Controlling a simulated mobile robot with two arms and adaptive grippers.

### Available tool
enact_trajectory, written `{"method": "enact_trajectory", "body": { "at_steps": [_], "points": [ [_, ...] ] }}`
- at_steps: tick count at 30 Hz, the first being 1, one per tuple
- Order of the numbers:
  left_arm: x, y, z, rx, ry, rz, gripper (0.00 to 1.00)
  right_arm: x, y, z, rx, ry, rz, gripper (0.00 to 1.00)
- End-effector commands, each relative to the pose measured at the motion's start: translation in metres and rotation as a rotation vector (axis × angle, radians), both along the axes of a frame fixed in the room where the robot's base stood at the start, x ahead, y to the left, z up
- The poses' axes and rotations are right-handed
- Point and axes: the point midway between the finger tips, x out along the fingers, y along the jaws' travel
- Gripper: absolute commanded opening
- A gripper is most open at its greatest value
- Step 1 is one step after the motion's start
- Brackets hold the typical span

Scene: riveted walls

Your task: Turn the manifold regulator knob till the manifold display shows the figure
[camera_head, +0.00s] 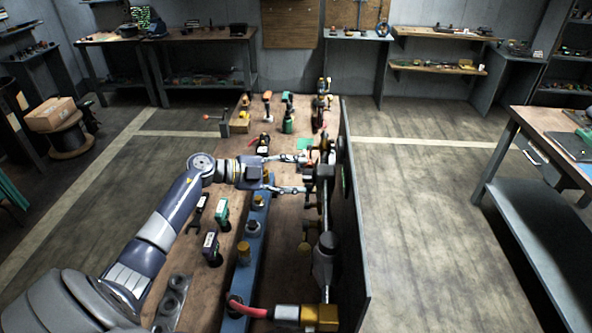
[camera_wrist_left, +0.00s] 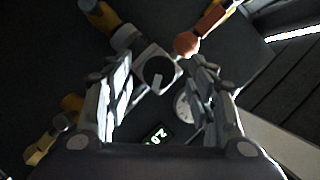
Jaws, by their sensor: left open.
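The manifold regulator knob (camera_wrist_left: 158,72) is round and dark with a pale pointer mark, on a light square body, in the left wrist view. The manifold display (camera_wrist_left: 157,137) is a small dark screen with pale lit figures, tilted, that look like 2.0. My left gripper (camera_head: 308,174) is open, with its fingers pointing right toward the manifold on the upright panel (camera_head: 352,220). In the left wrist view its fingers (camera_wrist_left: 160,75) stand on either side of the knob, with gaps showing. Whether the fingertips reach level with the knob is unclear. My right gripper is not in view.
A round white gauge (camera_wrist_left: 183,107) sits beside the knob. An orange-red fitting (camera_wrist_left: 187,43) is close to the right finger. On the workbench (camera_head: 185,240), a blue rail (camera_head: 240,270) and several hand tools lie below my left arm. Open floor (camera_head: 415,230) lies right of the panel.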

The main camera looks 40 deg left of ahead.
Motion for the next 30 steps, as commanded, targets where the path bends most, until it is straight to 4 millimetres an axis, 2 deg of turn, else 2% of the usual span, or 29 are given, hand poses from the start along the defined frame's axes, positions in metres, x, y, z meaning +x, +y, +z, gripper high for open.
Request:
{"method": "enact_trajectory", "body": {
  "at_steps": [10,11,15,17,22,30],
  "points": [
    [0.004,-0.004,-0.002,0.001,0.0,-0.001,0.51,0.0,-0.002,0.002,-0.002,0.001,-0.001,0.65],
    [0.004,-0.004,-0.002,0.001,0.0,-0.001,0.49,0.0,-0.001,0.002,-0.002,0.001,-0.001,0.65],
    [0.004,-0.004,-0.002,0.001,0.0,-0.001,0.17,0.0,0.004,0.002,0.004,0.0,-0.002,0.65],
    [0.004,-0.004,-0.002,0.001,0.0,-0.001,0.07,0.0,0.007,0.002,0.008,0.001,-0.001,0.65],
    [0.004,-0.004,-0.002,0.003,-0.001,-0.001,0.07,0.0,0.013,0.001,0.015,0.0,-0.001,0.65],
    [0.003,-0.004,-0.006,0.036,-0.054,-0.002,0.07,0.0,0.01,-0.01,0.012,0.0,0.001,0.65]
  ]
}}
